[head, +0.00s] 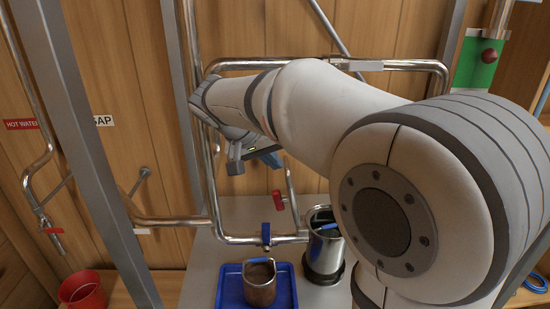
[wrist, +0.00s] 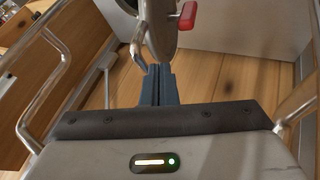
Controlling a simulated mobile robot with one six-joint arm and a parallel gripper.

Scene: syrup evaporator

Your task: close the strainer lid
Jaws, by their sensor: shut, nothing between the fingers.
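In the wrist view a round steel part (wrist: 160,22) shows at the top edge, just beyond my fingertips, with a curved steel bar (wrist: 139,48) at its left. It may be the strainer or its lid, but it is cut off and I cannot tell whether the lid is open. My gripper (wrist: 156,72) is shut and empty, its dark blue fingers together close to the curved bar. I cannot tell if they touch. In the head view my gripper (head: 270,158) is partly behind my arm, in front of the wood wall. No strainer lid shows clearly there.
A red handle (wrist: 187,15) sits beside the round part. Steel pipes carry a red valve handle (head: 278,200) and a blue one (head: 265,235). A red bucket (head: 82,291) is at left.

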